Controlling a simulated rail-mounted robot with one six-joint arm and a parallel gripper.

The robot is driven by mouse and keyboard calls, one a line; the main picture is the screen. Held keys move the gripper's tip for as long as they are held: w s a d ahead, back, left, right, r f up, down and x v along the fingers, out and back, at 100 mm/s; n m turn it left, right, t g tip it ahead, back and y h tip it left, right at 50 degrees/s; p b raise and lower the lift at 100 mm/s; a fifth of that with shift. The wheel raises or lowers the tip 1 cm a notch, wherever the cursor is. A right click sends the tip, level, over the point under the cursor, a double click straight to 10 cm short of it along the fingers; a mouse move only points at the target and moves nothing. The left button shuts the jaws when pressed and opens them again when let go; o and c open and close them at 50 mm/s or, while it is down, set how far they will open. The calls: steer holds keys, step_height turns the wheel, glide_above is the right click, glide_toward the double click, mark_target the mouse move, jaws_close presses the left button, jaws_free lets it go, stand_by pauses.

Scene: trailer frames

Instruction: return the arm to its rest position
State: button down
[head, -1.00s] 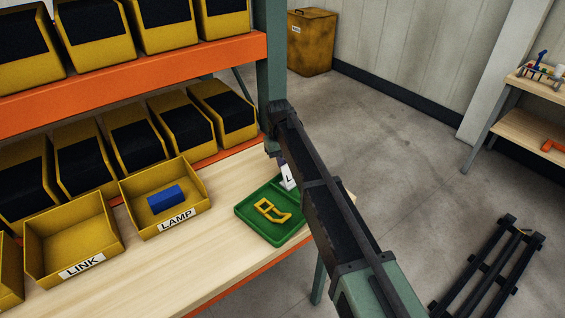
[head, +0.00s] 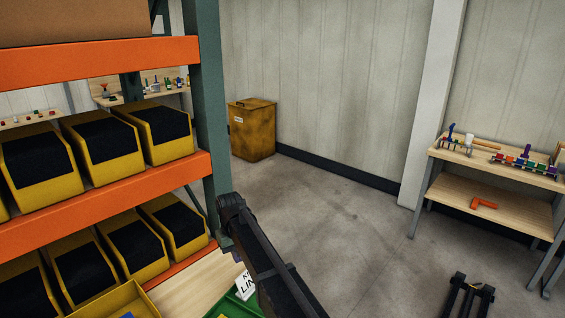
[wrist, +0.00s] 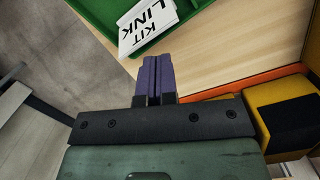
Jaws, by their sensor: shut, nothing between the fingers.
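My gripper (wrist: 156,78) shows in the wrist view with its two purple fingers pressed together and nothing between them. It is above the wooden shelf board, close to a white card reading KIT LINK (wrist: 148,25) on the green tray (wrist: 97,12). The card (head: 244,284) and part of the green tray (head: 226,306) show just left of the arm.
A rack with orange beams (head: 110,195) and yellow bins (head: 160,135) stands on the left. A rusty yellow box (head: 252,130) is by the wall. A workbench (head: 495,163) stands at right, with a dark frame (head: 468,296) on the floor. Open floor lies between.

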steer(key=s+d+m, duration=0.2)
steer(key=s+d, duration=0.5)
steer(key=d, duration=0.5)
steer(key=s+d+m, duration=0.2)
steer(key=s+d, duration=0.4)
steer(key=d, duration=0.6)
steer(key=s+d+m+t, duration=0.1)
steer(key=s+d+m, duration=0.2)
steer(key=s+d, duration=0.4)
steer(key=d, duration=0.5)
steer(key=shift+s+y, duration=0.35)
steer(key=shift+y, duration=0.05)
